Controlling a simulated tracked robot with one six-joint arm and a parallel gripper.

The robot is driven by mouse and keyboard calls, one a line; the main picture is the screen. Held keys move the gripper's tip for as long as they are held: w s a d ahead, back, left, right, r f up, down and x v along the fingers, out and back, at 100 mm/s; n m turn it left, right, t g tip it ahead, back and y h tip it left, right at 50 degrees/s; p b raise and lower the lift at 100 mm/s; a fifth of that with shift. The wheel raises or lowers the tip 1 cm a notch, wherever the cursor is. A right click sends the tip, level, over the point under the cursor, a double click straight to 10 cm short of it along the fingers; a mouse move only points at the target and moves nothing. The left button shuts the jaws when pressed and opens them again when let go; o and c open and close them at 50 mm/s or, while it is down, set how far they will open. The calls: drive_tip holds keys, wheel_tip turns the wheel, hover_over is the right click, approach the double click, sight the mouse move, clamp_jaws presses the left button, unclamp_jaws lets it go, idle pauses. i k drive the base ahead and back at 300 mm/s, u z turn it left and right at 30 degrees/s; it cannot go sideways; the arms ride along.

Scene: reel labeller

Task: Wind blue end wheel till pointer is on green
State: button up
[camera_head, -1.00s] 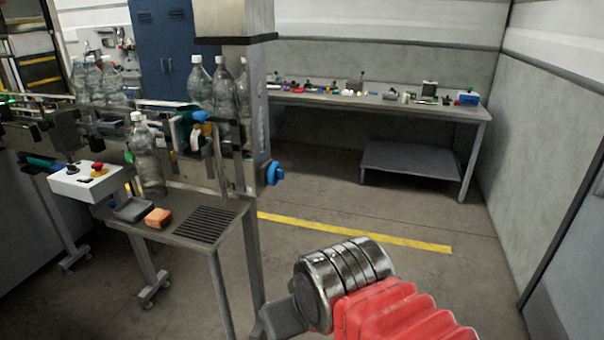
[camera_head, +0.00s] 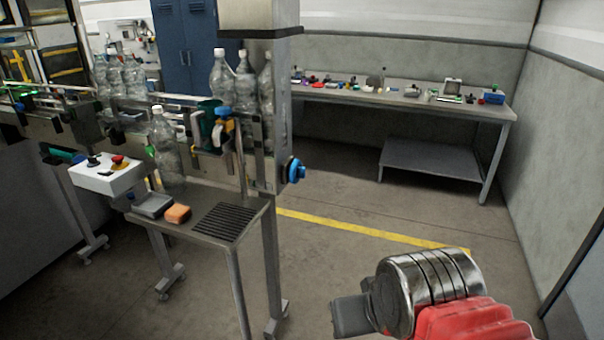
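The blue end wheel (camera_head: 294,170) sticks out from the right end of the labelling machine, on the side of its upright column. No pointer or green mark can be made out at this distance. Another blue knob (camera_head: 222,111) sits on top of the labeller's front, left of the column. My gripper (camera_head: 350,316) is at the lower right, in front of and to the right of the wheel, well apart from it. Only a grey part of it shows past my metal wrist, so its fingers cannot be judged.
A white control box (camera_head: 107,174) is at left. A long bench (camera_head: 400,98) lines the back. Open floor with a yellow line lies right of the machine.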

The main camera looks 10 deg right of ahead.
sight(296, 171)
drive_tip(key=i, duration=1)
drive_tip(key=u, duration=2.35)
drive_tip(key=k, duration=0.5)
drive_tip(key=u, duration=0.05)
